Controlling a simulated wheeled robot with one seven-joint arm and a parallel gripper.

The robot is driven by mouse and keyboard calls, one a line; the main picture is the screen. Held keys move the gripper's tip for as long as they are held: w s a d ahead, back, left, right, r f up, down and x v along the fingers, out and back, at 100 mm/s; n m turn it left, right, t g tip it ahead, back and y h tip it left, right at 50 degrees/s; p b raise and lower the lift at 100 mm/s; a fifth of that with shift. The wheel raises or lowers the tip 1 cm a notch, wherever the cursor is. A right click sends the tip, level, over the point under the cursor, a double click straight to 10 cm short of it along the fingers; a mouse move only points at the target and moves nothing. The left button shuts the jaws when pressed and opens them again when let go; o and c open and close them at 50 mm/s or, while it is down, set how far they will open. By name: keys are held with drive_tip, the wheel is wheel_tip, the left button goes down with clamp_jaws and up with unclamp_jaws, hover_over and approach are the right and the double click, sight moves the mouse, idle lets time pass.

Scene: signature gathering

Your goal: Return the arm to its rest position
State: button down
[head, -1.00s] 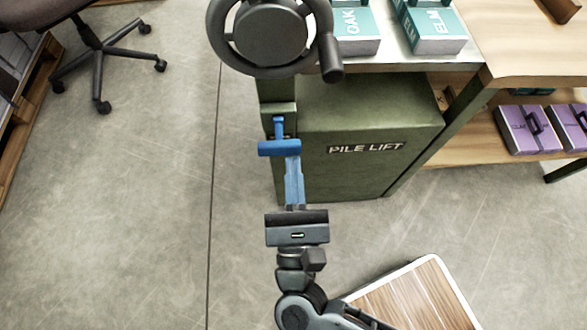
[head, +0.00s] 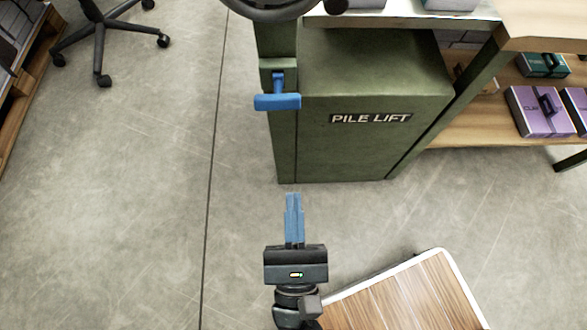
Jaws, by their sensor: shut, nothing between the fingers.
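My gripper (head: 293,198) is in the lower middle of the head view, its blue fingers together with nothing between them. It points toward the green pile lift cabinet (head: 352,150) and is clear of it, with bare floor showing ahead of the fingertips. A blue T-shaped handle (head: 277,101) sits on the cabinet's left post, ahead of my gripper and apart from it. My arm runs down out of the bottom of the view.
A black handwheel (head: 272,11) is partly cut off at the top. A wood-topped surface with a pale rim (head: 415,290) lies at lower right. A shelf (head: 470,131) with purple boxes (head: 540,111) is at right. An office chair (head: 101,40) stands upper left. The floor (head: 120,220) at left is clear.

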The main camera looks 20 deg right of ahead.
drive_tip(key=shift+s+a+f, duration=0.1)
drive_tip(key=shift+s+f, duration=0.05)
drive_tip(key=shift+s, duration=0.25)
idle(0.3)
drive_tip(key=s+d+r+m+g+y, duration=0.2)
drive_tip(key=s+d+r+m, duration=0.25)
drive_tip(key=m, duration=0.65)
drive_tip(key=s+d+r+m+g+y, duration=0.2)
drive_tip(key=s+d+r+m+y, duration=0.15)
drive_tip(key=d+m, duration=0.45)
drive_tip(key=s+d+r+m+g+y, duration=0.1)
drive_tip(key=s+d+r+m+y, duration=0.25)
drive_tip(key=m, duration=0.95)
wheel_tip(320, 180, up, 20)
drive_tip(key=s+h+p, duration=0.1)
drive_tip(key=p, duration=2.1)
drive_tip(key=shift+s+h, duration=0.3)
drive_tip(key=shift+s, duration=0.05)
